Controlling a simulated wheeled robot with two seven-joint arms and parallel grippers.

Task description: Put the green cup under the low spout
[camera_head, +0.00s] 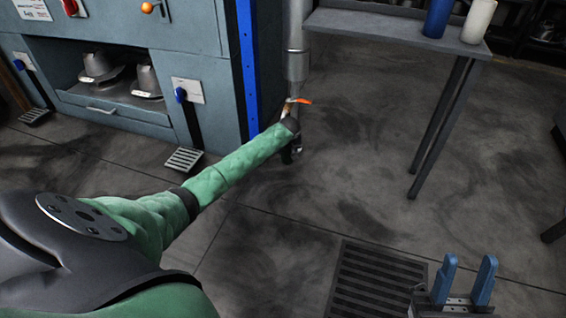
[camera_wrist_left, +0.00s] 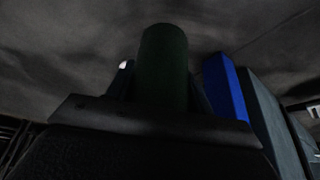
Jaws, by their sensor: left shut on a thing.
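The green cup (camera_wrist_left: 163,65) shows dark in the left wrist view, upright between the fingers of my left gripper (camera_wrist_left: 161,95), which is shut on it. In the head view my left forearm hides the cup and most of that gripper. A grey vertical pipe (camera_head: 297,58) stands just beyond the end of my left arm, with an orange-red lever (camera_head: 301,100) low on it. The low spout itself cannot be made out clearly. My right gripper (camera_head: 467,276) is open and empty, its blue fingers apart at the lower right.
A grey shelf (camera_head: 365,24) carries a blue cup (camera_head: 438,18) and a white cup (camera_head: 478,20); its legs reach the floor. A blue-grey press cabinet (camera_head: 200,50) with a blue post (camera_head: 248,70) stands left of the pipe. A floor grate (camera_head: 375,285) lies below. The middle floor is clear.

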